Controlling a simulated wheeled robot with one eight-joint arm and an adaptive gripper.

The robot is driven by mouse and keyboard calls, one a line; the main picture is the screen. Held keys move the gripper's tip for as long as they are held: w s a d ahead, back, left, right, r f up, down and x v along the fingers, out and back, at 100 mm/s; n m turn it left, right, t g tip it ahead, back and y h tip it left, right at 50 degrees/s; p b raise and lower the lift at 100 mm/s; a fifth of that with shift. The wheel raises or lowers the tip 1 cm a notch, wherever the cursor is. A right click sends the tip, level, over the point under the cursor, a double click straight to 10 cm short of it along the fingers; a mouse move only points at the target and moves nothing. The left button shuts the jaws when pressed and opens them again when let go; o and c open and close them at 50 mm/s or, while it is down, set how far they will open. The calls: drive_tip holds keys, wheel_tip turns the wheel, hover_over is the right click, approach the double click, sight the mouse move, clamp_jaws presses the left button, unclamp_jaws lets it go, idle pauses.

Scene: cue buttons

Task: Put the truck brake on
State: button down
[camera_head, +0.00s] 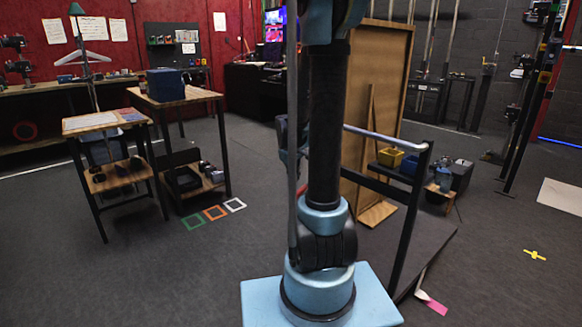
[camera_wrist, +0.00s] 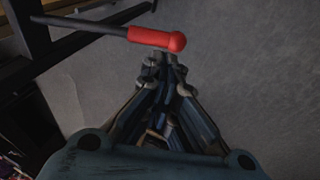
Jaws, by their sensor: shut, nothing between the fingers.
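The truck is a dark platform truck (camera_head: 437,248) at right of centre in the head view, with a black upright frame (camera_head: 410,215) and a pale push bar (camera_head: 385,137). In the wrist view, a black lever with a red end (camera_wrist: 157,38) reaches in from the upper left; it looks like the brake lever. My gripper (camera_wrist: 165,68) is shut and empty, its fingertips just below the red end in the picture. I cannot tell whether they touch it. In the head view my arm hides most of the gripper and the lever.
Two small tables, one bearing a blue box (camera_head: 165,85), stand at left. A pink floor marker (camera_head: 432,303) lies near the truck's front corner. Open floor lies at right.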

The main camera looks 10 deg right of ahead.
drive_tip(key=shift+v, duration=2.85)
drive_tip(key=shift+s+a, duration=0.1)
drive_tip(key=shift+a, duration=0.05)
drive_tip(key=s+a+f+m, duration=0.1)
drive_tip(key=s+m, duration=0.1)
drive_tip(key=s, duration=0.7)
drive_tip(key=s+a+f+m+g+y, duration=0.1)
drive_tip(key=s+m, duration=0.1)
drive_tip(key=s, duration=0.8)
drive_tip(key=s+a+f+m+y, duration=0.1)
drive_tip(key=s+m, duration=0.1)
drive_tip(key=s, duration=0.7)
drive_tip(key=shift+s+f+g, duration=0.25)
drive_tip(key=shift+s+g, duration=0.05)
drive_tip(key=shift+d, duration=0.1)
